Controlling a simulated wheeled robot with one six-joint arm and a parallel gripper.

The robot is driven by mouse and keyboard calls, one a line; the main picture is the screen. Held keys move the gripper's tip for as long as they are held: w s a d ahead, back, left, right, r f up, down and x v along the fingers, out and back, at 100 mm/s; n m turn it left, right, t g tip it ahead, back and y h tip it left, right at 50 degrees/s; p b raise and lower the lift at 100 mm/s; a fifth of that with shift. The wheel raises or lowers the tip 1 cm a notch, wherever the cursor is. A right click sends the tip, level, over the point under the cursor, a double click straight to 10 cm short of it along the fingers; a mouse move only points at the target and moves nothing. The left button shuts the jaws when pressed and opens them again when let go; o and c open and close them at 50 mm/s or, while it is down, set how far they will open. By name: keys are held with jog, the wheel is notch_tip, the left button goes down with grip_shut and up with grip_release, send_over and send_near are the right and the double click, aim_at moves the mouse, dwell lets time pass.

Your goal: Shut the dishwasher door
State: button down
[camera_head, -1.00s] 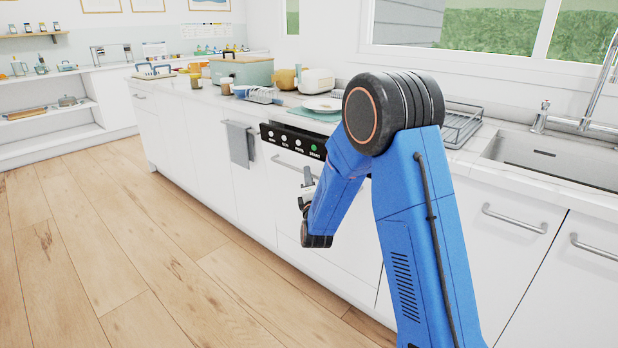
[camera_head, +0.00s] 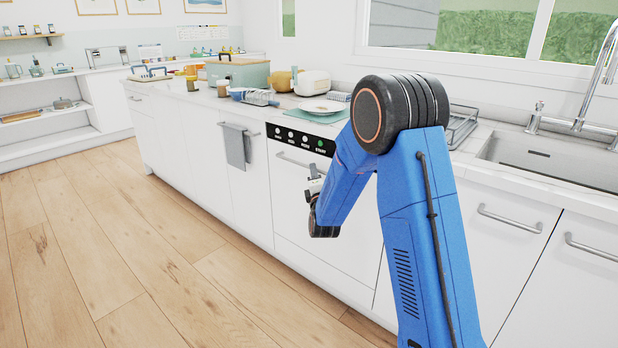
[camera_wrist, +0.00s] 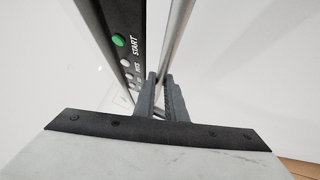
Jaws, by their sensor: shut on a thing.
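The white dishwasher door (camera_head: 290,205) stands upright under the counter. It looks level with the cabinet fronts beside it. Its black control strip (camera_head: 300,138) with a green START button shows along the top, and also in the wrist view (camera_wrist: 127,50). The door's metal bar handle (camera_head: 293,160) runs across below the strip. It also runs down the wrist view (camera_wrist: 178,40) to my fingers. My gripper (camera_wrist: 162,95) is shut on this handle. In the head view my gripper (camera_head: 315,178) is small and my blue arm hides the door's right part.
A grey towel (camera_head: 236,147) hangs from the cabinet handle left of the dishwasher. A plate (camera_head: 321,106) and other kitchenware stand on the counter above. A sink (camera_head: 560,160) is at the right. The wooden floor (camera_head: 130,240) at the left is clear.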

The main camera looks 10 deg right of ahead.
jog(key=c, duration=1.8)
grip_release()
jog(key=shift+w+d+r, duration=0.15)
jog(key=shift+d, duration=0.15)
jog(key=v, duration=1.7)
jog(key=shift+a, duration=0.15)
